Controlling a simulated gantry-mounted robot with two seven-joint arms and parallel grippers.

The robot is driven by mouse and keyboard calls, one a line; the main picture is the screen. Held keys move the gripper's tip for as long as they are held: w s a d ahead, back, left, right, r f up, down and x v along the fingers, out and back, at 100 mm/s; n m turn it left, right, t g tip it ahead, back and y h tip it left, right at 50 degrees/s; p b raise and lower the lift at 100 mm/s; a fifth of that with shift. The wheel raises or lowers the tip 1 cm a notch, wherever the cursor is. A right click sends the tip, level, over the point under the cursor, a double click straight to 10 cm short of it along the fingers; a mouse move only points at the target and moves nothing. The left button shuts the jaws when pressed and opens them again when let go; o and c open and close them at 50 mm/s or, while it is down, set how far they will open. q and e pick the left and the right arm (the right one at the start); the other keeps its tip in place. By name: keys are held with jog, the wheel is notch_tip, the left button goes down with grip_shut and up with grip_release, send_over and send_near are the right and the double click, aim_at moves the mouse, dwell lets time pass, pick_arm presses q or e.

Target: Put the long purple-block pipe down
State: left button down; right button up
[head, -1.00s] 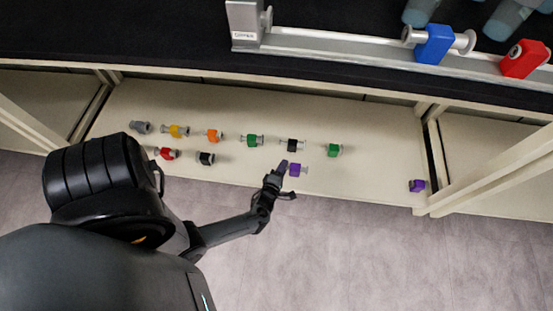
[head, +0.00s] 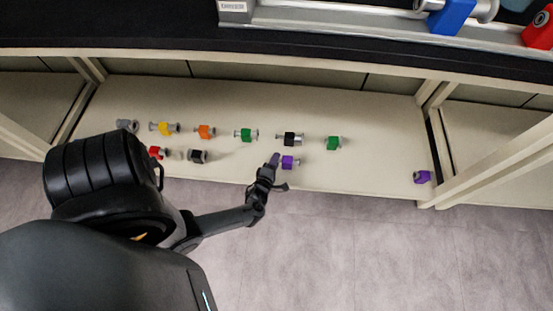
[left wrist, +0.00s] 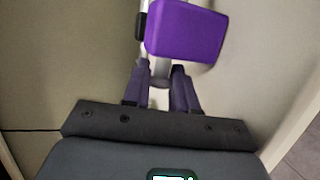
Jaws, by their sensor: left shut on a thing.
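The long purple-block pipe (head: 290,162) is at the front part of the cream shelf, just in front of a black-block pipe. In the left wrist view its purple block (left wrist: 187,32) fills the top, with a grey pipe end showing below it. My left gripper (head: 274,163) is shut on the pipe's end, its fingers (left wrist: 161,84) on either side of the grey tube. I cannot tell whether the pipe touches the shelf. My right gripper is not in view.
The shelf (head: 340,182) holds a row of pipes: grey, yellow, orange (head: 205,131), green (head: 246,134), black (head: 290,139) and another green (head: 334,143). Red (head: 157,152) and black (head: 198,156) ones lie nearer. A second purple piece (head: 422,177) sits by the right post. Shelf right of my gripper is clear.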

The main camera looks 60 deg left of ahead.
pick_arm(q)
jog(key=c, duration=0.9)
grip_release()
